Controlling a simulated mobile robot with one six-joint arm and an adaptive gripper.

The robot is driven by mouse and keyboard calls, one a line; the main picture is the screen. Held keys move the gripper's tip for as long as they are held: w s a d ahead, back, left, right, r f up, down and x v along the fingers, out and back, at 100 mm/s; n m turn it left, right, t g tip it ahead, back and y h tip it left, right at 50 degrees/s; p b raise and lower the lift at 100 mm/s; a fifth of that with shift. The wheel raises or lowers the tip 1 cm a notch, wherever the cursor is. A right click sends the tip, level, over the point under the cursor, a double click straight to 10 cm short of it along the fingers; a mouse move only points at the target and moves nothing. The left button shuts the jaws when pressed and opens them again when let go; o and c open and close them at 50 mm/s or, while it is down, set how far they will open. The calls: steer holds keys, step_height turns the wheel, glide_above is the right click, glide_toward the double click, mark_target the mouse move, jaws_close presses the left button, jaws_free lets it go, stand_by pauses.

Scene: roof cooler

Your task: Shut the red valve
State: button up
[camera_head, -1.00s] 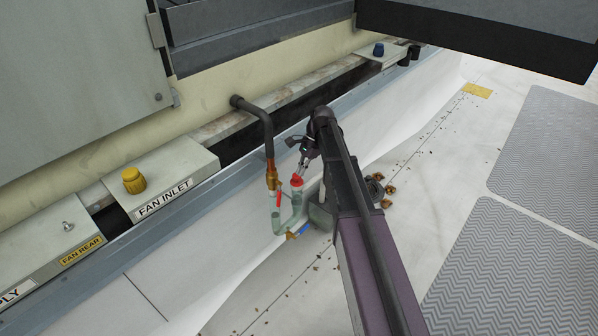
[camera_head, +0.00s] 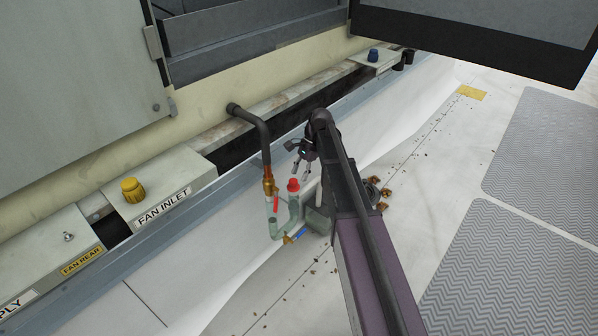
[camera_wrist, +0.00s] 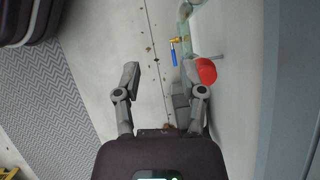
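In the head view a red lever handle (camera_head: 276,203) hangs beside the copper and grey-green pipe under a brass fitting (camera_head: 269,184). A red round cap (camera_head: 293,185) tops the pipe branch just to its right; it also shows in the wrist view (camera_wrist: 206,70). I cannot tell which of the two red parts the task means. My gripper (camera_head: 300,175) is open and empty, a little above and right of the cap. In the wrist view my gripper's fingers (camera_wrist: 160,75) are spread, and the cap lies outside them, right of the right finger. The red lever is not clear there.
A blue lever (camera_head: 301,234) sits low on the same pipework and also shows in the wrist view (camera_wrist: 173,57). A dark bent pipe (camera_head: 258,121) runs to the wall. A cooler ledge (camera_head: 190,172) with a yellow knob (camera_head: 133,188) lies left. The roof floor right is open.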

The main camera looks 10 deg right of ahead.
steer(key=s+d+n+t+h, duration=0.1)
steer(key=s+d+n+h, duration=0.1)
steer(key=s+n, duration=0.4)
steer(key=s+d+n+t+h+p, duration=0.1)
steer(key=s+n, duration=0.4)
steer(key=s, duration=1)
steer(key=shift+d+f+n+t+h+p, duration=0.35)
steer(key=shift+t+h, duration=0.25)
steer(key=shift+h, duration=0.2)
steer(key=shift+d+r, duration=0.1)
steer(key=shift+d, duration=0.1)
